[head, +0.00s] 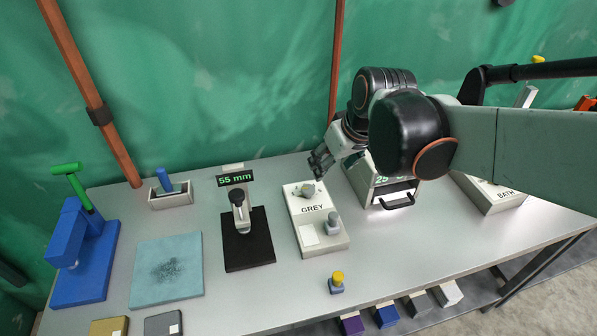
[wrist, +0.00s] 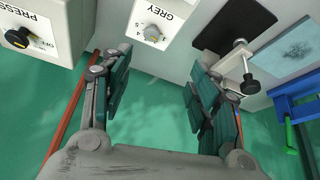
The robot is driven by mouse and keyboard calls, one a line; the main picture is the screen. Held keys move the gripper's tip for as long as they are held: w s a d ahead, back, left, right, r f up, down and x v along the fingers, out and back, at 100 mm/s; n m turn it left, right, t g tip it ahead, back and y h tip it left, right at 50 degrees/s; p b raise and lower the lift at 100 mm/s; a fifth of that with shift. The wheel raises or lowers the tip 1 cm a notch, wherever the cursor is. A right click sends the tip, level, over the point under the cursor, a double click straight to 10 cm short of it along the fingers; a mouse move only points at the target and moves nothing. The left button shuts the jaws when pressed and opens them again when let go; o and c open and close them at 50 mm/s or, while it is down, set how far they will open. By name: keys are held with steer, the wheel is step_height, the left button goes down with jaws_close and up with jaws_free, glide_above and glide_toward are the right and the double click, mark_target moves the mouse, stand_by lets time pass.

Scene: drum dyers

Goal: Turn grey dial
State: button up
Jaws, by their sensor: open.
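The grey dial (head: 307,189) is a round knob on the far part of a white box (head: 302,213) labelled GREY. In the wrist view the dial (wrist: 151,33) shows upside down with small numbers around it, beyond my fingers. My gripper (head: 319,164) is just behind and above the dial in the head view, apart from it. In the wrist view my gripper (wrist: 160,84) is open, its two fingers wide apart with nothing between them.
A 55 mm gauge (head: 238,205) on a black base stands left. A yellow-topped bottle (head: 337,281) stands in front. The PRESS box knob (wrist: 18,38) shows in the wrist view.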

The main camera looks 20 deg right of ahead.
steer(key=n+g+y+b, duration=0.1)
steer(key=n+b, duration=0.1)
steer(key=b, duration=0.1)
glide_toward(308, 188)
steer(key=b+x, duration=0.4)
steer(key=x, duration=0.4)
steer(key=shift+f, duration=0.25)
steer(key=c, duration=1)
